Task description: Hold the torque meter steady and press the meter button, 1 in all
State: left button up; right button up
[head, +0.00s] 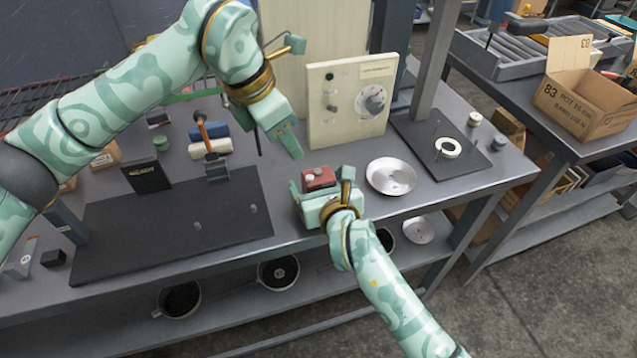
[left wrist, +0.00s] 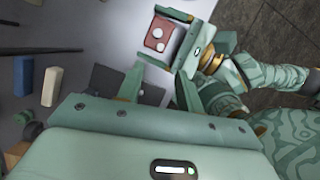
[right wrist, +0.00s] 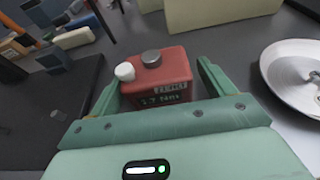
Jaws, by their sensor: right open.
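The torque meter appears to be the small red box (head: 312,181) with a lettered front, standing on the bench. In the right wrist view the red box (right wrist: 158,80) has a white round button (right wrist: 125,71) and a grey knob (right wrist: 151,58) on top. My right gripper (head: 322,188) is open, its fingers on either side of the box; whether they touch it I cannot tell. My left gripper (head: 290,140) is above and behind the box in the head view. In the left wrist view (left wrist: 158,88) its fingers are apart with nothing between them, and the box is beyond them.
A cream panel (head: 325,118) with a dial stands behind the box. A metal dish (head: 391,176) lies right of it. A black mat (head: 130,217) with a stand holding a hammer-like tool is left. A dark board (head: 470,165) with a white ring lies at the right.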

jog(key=shift+c, duration=0.3)
jog(key=c, duration=1)
pick_arm(q)
jog(key=shift+c, duration=0.6)
pick_arm(e)
jog(key=shift+c, duration=0.8)
pick_arm(q)
grip_shut()
